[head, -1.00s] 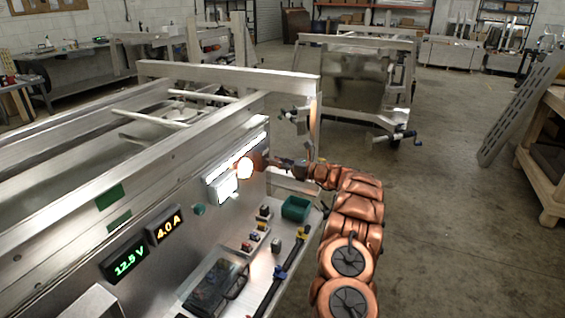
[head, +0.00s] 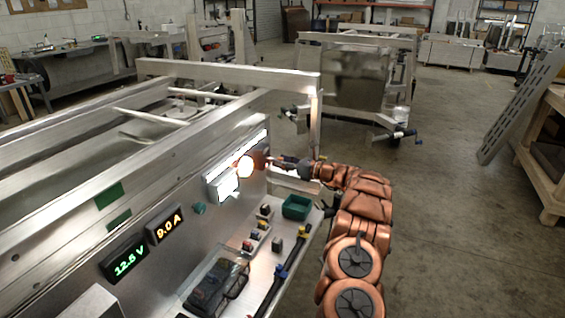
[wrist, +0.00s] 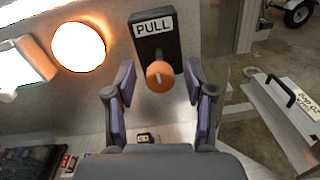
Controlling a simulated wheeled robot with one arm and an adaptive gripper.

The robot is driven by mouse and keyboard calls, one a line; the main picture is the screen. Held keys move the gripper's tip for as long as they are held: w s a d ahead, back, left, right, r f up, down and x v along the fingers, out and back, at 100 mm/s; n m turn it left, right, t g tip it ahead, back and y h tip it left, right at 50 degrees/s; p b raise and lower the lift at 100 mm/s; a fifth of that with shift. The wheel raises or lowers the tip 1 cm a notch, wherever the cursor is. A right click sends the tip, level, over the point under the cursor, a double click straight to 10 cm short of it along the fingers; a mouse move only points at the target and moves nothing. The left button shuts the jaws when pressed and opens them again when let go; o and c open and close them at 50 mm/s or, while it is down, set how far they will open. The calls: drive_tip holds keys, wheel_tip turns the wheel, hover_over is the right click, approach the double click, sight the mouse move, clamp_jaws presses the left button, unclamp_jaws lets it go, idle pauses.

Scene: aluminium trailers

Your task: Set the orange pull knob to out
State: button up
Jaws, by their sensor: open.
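The orange pull knob (wrist: 160,76) shows in the wrist view on a dark plate with a white PULL label (wrist: 153,24). The knob faces the camera, so how far it stands out from its plate is hard to tell. My gripper (wrist: 159,88) is open, with one finger on each side of the knob and a visible gap to each. In the head view my gripper (head: 284,161) is at the far end of the panel, and the knob is too small to make out clearly.
An orange lamp (head: 245,167) glows left of the gripper, next to a bright white light (head: 222,183). Displays read about 12.5 V (head: 125,262) and 9.0 A (head: 166,226). A shelf below holds a green bin (head: 296,207) and small parts. Open floor lies right.

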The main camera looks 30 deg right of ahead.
drive_tip(key=v, duration=1.2)
drive_tip(key=s+a+r+n+g+y, duration=0.1)
drive_tip(key=a+r+n+g+y, duration=0.2)
drive_tip(key=a, duration=0.8)
drive_tip(key=s+a+r+n+g+y, duration=0.1)
drive_tip(key=a+r+n+g, duration=0.35)
drive_tip(key=a, duration=0.75)
drive_tip(key=s+a+r+n+g+h+p, duration=0.1)
drive_tip(key=s+a+r+n+g+h, duration=0.25)
drive_tip(key=s+a+n+g, duration=1.15)
drive_tip(key=s+a+n+t+h, duration=0.1)
drive_tip(key=s+a+t+h, duration=0.4)
drive_tip(key=s, duration=1)
drive_tip(key=s+d+f+n+h, duration=0.2)
drive_tip(key=s+d+n, duration=0.1)
drive_tip(key=s, duration=0.6)
drive_tip(key=s+d+f+n+h+p, duration=0.1)
drive_tip(key=s+d+f+n+h, duration=0.1)
drive_tip(key=s, duration=0.7)
drive_tip(key=shift+d+f+n+t+h, duration=0.4)
drive_tip(key=shift+d+n+h, duration=0.35)
drive_tip(key=shift+d+n, duration=0.5)
